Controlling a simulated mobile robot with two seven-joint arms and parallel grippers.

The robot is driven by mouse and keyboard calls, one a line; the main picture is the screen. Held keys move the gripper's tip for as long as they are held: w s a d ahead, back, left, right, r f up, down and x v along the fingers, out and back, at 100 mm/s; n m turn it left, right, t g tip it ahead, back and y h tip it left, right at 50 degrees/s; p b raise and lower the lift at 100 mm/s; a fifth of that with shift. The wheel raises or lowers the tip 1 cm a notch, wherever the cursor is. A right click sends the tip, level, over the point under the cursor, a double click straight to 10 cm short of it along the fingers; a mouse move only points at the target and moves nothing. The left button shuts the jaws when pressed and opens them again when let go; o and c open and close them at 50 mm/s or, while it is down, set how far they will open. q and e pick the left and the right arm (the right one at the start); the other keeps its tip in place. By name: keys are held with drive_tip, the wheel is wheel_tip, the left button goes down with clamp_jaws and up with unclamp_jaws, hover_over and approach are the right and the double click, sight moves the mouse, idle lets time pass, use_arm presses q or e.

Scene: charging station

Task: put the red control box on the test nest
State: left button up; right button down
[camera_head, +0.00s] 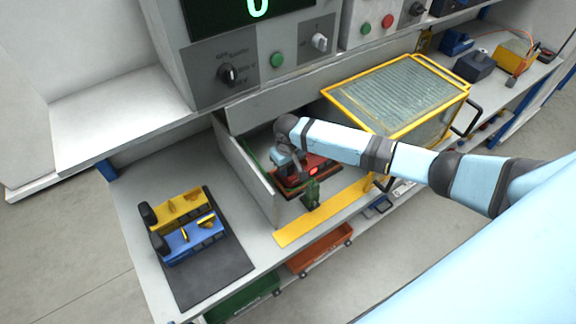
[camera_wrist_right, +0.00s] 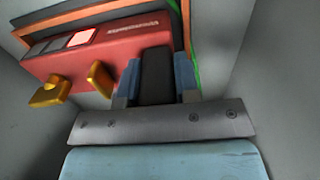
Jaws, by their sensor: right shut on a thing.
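The red control box (camera_head: 318,166) is inside a grey-walled bay on the bench, with a red-lit button showing. In the right wrist view the red control box (camera_wrist_right: 110,50) fills the upper left, with two gold prongs and a pale square button. My right gripper (camera_head: 287,168) is over the box's left part; in the wrist view its blue fingers (camera_wrist_right: 157,80) are shut around a dark handle on the box. A dark, orange and green edged frame (camera_wrist_right: 187,28), probably the test nest, borders the box. I cannot tell whether the box rests on it. My left gripper is out of view.
The grey bay wall (camera_head: 243,168) stands close left of my gripper. A green block (camera_head: 312,193) is at the bay's front. A yellow-framed glass cover (camera_head: 395,95) is to the right. A dark mat (camera_head: 207,270) holds yellow and blue boxes (camera_head: 190,232) at left. A large meter unit overhangs behind.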

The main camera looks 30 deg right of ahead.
drive_tip(key=c, duration=0.8)
unclamp_jaws()
drive_tip(key=shift+r, duration=0.1)
